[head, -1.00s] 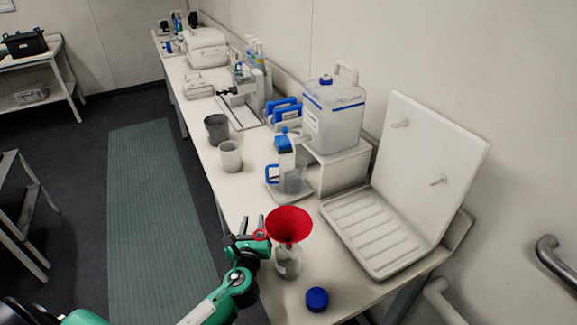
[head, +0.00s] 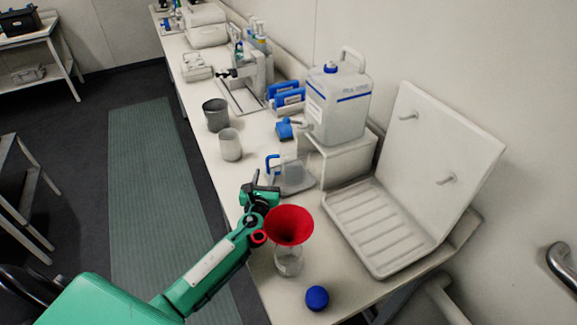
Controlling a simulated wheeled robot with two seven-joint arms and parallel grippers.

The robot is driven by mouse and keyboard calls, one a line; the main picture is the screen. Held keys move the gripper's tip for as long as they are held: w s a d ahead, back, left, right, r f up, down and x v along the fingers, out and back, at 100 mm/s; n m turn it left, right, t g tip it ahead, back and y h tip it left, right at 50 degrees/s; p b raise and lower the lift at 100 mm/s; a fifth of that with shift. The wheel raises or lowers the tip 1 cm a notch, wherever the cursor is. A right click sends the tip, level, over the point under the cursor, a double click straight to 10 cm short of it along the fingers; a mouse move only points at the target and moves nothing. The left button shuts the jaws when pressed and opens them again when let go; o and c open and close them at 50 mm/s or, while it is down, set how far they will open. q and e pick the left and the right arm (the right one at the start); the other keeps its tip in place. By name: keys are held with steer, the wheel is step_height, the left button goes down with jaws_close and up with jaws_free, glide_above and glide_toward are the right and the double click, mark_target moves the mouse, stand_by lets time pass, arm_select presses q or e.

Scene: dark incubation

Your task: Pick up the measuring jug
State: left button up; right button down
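The measuring jug (head: 294,176) is clear with a blue handle (head: 270,164) on its left side. The gripper partly covers the handle's lower end. My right gripper is out of view.
A red funnel (head: 289,226) in a clear bottle (head: 288,262) stands close to the right of my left forearm. A blue cap (head: 317,298) lies nearby. A white carboy (head: 338,105), a drying rack (head: 375,228) and two beakers (head: 230,145) stand around the jug.

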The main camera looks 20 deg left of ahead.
mark_target(267, 165)
arm_select(q)
steer(key=shift+w+r, duration=0.2)
steer(key=shift+w, duration=0.1)
steer(key=shift+p+x, duration=0.7)
steer(key=shift+x, duration=1.65)
steer(key=shift+d, duration=0.1)
steer(key=shift+c, duration=0.2)
jaws_close()
